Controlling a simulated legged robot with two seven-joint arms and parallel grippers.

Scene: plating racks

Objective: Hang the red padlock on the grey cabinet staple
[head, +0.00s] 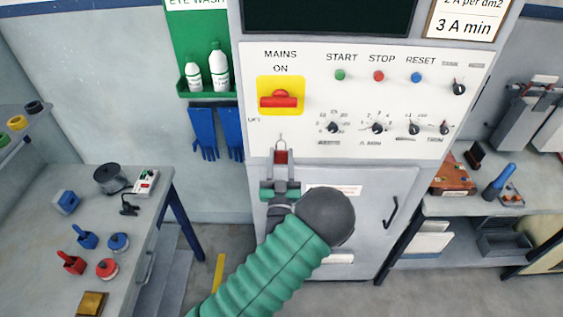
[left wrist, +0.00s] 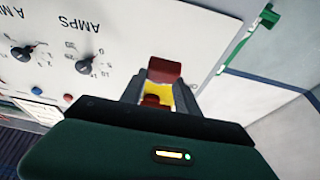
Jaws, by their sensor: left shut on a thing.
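The red padlock (head: 281,157) is held upright at the tips of my left gripper (head: 281,172), its thin shackle pointing up. It shows in front of the lower edge of the white control panel, below the mains switch. In the left wrist view the padlock (left wrist: 165,70) sits between the two fingertips (left wrist: 160,88), with part of the yellow switch plate beyond. The grey cabinet (head: 375,185) stands behind my gripper. I cannot make out its staple; the gripper and arm cover part of the cabinet front. My right gripper is not in view.
Above the padlock is the red mains switch (head: 279,99) on its yellow plate. A cabinet door handle (head: 390,212) sticks out at right. Blue gloves (head: 204,134) hang at left. A bench (head: 150,215) with tools stands left, another bench (head: 465,207) right.

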